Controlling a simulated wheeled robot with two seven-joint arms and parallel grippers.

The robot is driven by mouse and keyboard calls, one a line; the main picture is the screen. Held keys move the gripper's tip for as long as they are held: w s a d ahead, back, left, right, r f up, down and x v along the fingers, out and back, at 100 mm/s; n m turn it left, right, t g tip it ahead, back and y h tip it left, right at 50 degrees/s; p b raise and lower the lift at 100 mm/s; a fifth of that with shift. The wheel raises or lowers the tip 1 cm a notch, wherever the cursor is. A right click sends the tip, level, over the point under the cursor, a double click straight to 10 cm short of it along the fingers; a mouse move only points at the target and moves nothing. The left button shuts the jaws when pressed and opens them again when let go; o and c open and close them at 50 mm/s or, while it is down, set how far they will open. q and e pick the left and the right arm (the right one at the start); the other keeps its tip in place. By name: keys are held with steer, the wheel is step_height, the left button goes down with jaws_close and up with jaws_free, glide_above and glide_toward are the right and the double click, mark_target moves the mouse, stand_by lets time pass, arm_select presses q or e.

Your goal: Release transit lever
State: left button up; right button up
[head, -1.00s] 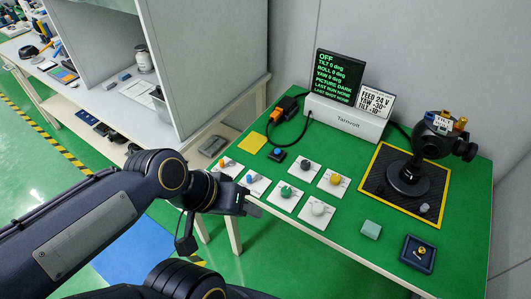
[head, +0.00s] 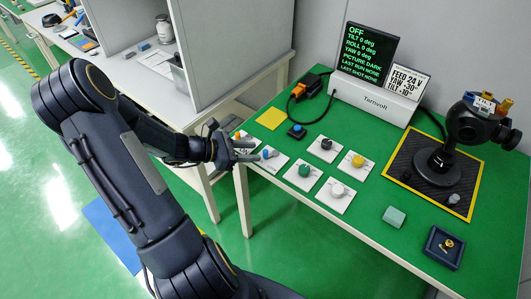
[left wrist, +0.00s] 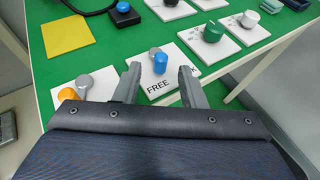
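A white card (left wrist: 180,90) marked FREE lies near the left edge of the green table. On it stand a blue-capped lever (left wrist: 160,62) and a small grey piece beside it. In the head view the blue cap (head: 267,152) shows just right of my left gripper (head: 252,150). In the left wrist view the left gripper (left wrist: 159,72) is open, its fingers on either side of the blue cap, with gaps; contact cannot be told. Whether this is the transit lever is not marked. The gimbal camera (head: 470,125) stands on a dark mat at the right. My right gripper is not in view.
An orange-capped lever (left wrist: 67,95) stands left of the blue one. Knob cards, green (head: 304,172), yellow (head: 358,162), white (head: 338,190) and dark (head: 326,145), lie to the right. A display (head: 367,55) reads OFF. A small green block (head: 394,216) and tray (head: 443,247) are nearer.

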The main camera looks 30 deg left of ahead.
mark_target(265, 150)
arm_select(q)
steer(key=x, duration=0.5)
steer(key=shift+w+d+f, duration=0.15)
